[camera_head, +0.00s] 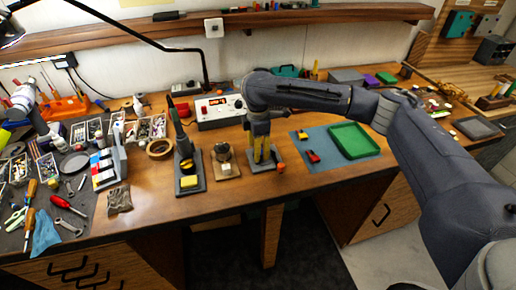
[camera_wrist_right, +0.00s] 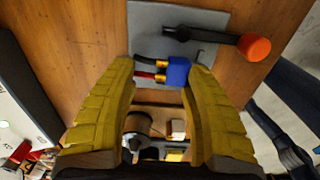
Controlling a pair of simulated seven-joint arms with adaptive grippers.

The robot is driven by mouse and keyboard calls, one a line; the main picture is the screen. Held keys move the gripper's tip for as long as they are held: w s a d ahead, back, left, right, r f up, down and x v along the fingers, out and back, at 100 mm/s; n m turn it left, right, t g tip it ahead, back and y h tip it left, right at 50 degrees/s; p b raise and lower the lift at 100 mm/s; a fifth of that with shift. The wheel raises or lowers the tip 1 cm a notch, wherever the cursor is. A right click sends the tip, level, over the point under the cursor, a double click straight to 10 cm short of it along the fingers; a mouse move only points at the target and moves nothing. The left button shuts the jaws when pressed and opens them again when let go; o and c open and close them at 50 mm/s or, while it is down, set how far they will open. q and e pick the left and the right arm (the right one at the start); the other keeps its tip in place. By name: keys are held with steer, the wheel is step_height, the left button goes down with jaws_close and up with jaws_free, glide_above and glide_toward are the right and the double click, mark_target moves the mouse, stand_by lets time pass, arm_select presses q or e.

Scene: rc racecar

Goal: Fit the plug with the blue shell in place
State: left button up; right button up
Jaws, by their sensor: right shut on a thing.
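The blue-shelled plug (camera_wrist_right: 178,70) is between the yellow fingertips of my right gripper (camera_wrist_right: 165,70) in the right wrist view. My right gripper is shut on it. Gold contacts and a black and a red lead are on the plug's left side. A grey plate (camera_wrist_right: 165,20) lies behind it, and I cannot tell whether the plug touches it. In the head view, my right gripper (camera_head: 261,152) points down over this plate, and its fingers hide the plug.
A black lever with an orange knob (camera_wrist_right: 255,47) lies close right of the plug. A soldering iron stand (camera_head: 188,172) and a small wooden-based fixture (camera_head: 225,162) stand left of my gripper. A blue mat (camera_head: 318,142) and green tray (camera_head: 353,141) lie to its right.

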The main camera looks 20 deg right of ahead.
steer(key=shift+f, duration=0.35)
steer(key=o, duration=1.4)
steer(key=shift+r, duration=4.5)
